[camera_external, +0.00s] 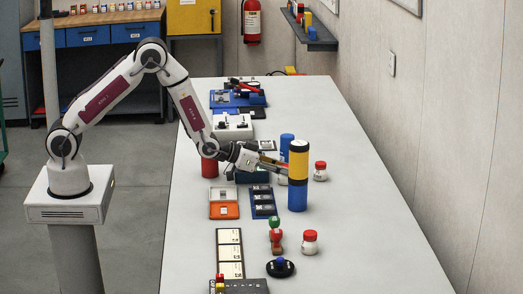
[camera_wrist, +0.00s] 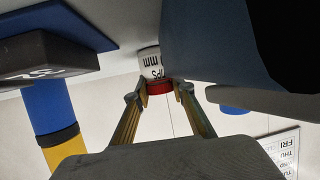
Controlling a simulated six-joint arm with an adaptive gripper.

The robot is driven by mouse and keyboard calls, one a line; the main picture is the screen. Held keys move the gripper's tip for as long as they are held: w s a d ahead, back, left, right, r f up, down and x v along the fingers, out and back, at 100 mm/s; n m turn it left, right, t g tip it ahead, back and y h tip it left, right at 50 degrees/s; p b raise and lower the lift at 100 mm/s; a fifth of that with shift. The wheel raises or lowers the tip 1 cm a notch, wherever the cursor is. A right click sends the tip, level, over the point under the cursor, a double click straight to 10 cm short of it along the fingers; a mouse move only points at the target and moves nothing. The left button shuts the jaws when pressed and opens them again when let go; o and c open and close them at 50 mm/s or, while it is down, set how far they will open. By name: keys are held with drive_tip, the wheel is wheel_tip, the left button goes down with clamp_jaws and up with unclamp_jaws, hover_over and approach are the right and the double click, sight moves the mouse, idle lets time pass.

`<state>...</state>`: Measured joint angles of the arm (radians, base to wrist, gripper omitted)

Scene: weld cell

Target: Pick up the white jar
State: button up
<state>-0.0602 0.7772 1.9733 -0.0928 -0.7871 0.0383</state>
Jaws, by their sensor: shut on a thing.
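The white jar (camera_wrist: 151,62) with a red lid (camera_wrist: 160,87) is upside down in the wrist view, between the fingertips of my gripper (camera_wrist: 164,92). The fingers are closed around the jar at its lid end. Printed black lettering shows on its white side. In the external view my gripper (camera_external: 277,165) reaches in from the left, just behind the tall blue, yellow and black cylinder (camera_external: 298,172). A small part of the white jar (camera_external: 282,180) shows there; the cylinder and gripper hide the rest. I cannot tell whether it touches the table.
The cylinder stands close in front of my gripper. A blue cylinder (camera_external: 287,146) stands behind. The table's right side is clear.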

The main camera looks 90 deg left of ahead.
drive_tip(key=shift+r, duration=5)
drive_tip(key=shift+d+f, duration=0.1)
drive_tip(key=shift+f, duration=0.35)
drive_tip(key=shift+w+d+f, duration=0.1)
drive_tip(key=shift+w+f, duration=0.15)
drive_tip(key=w+d+r+m+h, duration=0.1)
drive_tip(key=w+d+m+h, duration=0.2)
drive_tip(key=w+d, duration=0.4)
drive_tip(key=w+h, duration=0.1)
drive_tip(key=w, duration=0.3)
drive_tip(key=shift+w+d+r+m, duration=0.25)
drive_tip(key=shift+d+r+m, duration=0.05)
drive_tip(key=shift+r, duration=0.1)
